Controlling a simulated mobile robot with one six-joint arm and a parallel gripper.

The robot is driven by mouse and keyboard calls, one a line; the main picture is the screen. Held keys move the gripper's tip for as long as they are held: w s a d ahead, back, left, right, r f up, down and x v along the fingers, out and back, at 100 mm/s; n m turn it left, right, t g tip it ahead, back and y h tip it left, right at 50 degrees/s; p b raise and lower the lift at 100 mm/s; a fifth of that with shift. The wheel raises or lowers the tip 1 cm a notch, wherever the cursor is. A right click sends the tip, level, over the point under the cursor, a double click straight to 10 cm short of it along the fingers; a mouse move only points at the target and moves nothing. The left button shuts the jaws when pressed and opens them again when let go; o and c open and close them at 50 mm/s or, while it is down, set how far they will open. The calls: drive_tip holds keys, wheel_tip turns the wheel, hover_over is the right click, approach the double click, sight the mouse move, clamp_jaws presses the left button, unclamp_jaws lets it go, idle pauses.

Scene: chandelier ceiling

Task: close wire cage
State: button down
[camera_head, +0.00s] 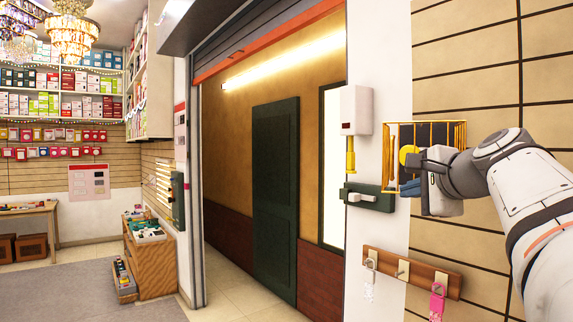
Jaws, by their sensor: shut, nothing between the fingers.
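A yellow wire cage (438,127) is mounted on the wall at right, at the seam between the white strip and the slatted panel. A round yellow piece (405,153) shows at its left part. My gripper (411,172) is in front of the cage and points left; its fingers are shut with nothing held. It overlaps the lower part of the cage and hides much of it. I cannot tell whether it touches the cage, or how far the cage door stands open. A small blue part (409,188) shows just below the fingers.
A white box (356,110) with a yellow stem and a dark green fixture (370,197) with a pale handle are left of the cage. A hook rail (411,272) with hanging tags is below. The doorway is further left, beside a wooden cabinet (152,262).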

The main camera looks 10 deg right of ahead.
drive_tip(key=s+d+r+n+t+y+b, duration=0.1)
drive_tip(key=s+d+r+n+t+y, duration=0.1)
drive_tip(key=s+d+r+n+y, duration=0.55)
drive_tip(key=w+a+f+m+h+p, duration=0.1)
drive_tip(key=w+a+p, duration=0.3)
drive_tip(key=w, duration=0.7)
drive_tip(key=shift+w+a+f+m, duration=0.2)
drive_tip(key=shift+a+f+m, duration=0.25)
drive_tip(key=shift+a, duration=0.75)
drive_tip(key=shift+d+h, duration=0.1)
drive_tip(key=shift+h, duration=0.25)
